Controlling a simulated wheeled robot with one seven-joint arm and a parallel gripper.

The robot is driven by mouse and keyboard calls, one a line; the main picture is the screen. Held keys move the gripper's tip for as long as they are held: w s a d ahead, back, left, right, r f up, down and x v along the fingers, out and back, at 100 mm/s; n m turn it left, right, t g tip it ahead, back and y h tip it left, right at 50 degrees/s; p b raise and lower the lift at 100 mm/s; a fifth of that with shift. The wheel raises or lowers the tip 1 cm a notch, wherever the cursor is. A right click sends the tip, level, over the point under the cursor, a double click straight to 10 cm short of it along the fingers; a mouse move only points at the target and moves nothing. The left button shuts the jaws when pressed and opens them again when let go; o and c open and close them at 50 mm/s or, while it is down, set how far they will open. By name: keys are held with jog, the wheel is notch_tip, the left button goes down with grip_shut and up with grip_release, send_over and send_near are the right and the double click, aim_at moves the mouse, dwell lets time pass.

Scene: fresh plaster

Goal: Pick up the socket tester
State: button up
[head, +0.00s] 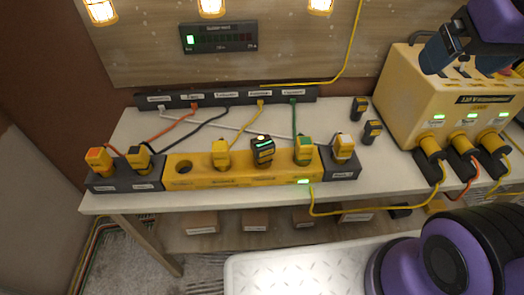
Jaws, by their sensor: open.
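A black and yellow plug-like device (263,151) with a small white light on top and green marks on its face stands upright in the yellow power strip (205,178). It looks like the socket tester, though its label is too small to read. Yellow plugs stand on both sides of it, close by. My gripper (437,55) is at the upper right, over the yellow power box, well apart from the device. It is open, with nothing seen in it.
The yellow power box (410,108) has several plugs and cables at its front. Cables run from a dark rail (225,97) to the plugs. Two loose black plugs (372,131) lie on the white bench (125,128). A yellow cord loops over the bench's front edge.

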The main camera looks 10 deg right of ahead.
jog(key=shift+w, duration=0.1)
dwell(0.3)
jog(key=n+g, duration=0.4)
jog(key=g, duration=0.1)
send_over(263, 141)
jog(key=f, duration=2.3)
jog(key=shift+w+d+f, duration=0.15)
jog(key=shift+w+f, duration=0.1)
jog(key=shift+f, duration=0.45)
notch_tip(263, 141, down, 5)
jog(key=shift+r, duration=0.1)
jog(key=shift+s+f, duration=0.15)
jog(key=shift+f, duration=1.25)
jog(key=shift+s+f, duration=0.1)
jog(key=shift+f, duration=1.25)
jog(key=c, duration=1.2)
